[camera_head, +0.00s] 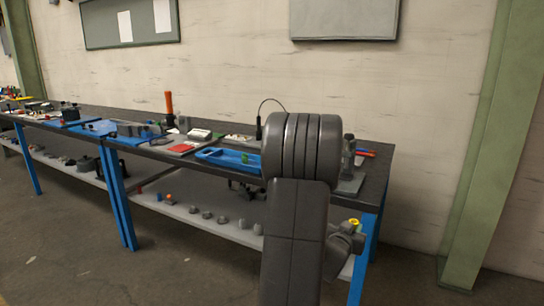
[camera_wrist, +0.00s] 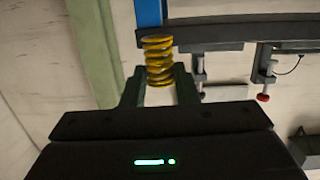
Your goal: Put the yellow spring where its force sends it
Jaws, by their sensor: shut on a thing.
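The yellow spring (camera_wrist: 158,62) is a thick coil between the two fingers of my gripper (camera_wrist: 159,84) in the wrist view. My gripper is shut on it, and the coil sticks out past the fingertips. In the head view a small yellow part of the spring (camera_head: 354,222) shows at the right, beside the bench's blue end leg and below the bench top. My own arm hides most of the gripper there and part of the bench behind it. I cannot tell which place on the bench belongs to the spring.
The long dark bench (camera_head: 372,190) has blue legs and a lower shelf (camera_head: 225,232) with several small grey parts. A blue tray (camera_head: 215,155), a red item (camera_head: 180,148) and an orange-handled tool (camera_head: 169,105) are on top. A green post (camera_head: 480,170) stands at the right, with open floor before it.

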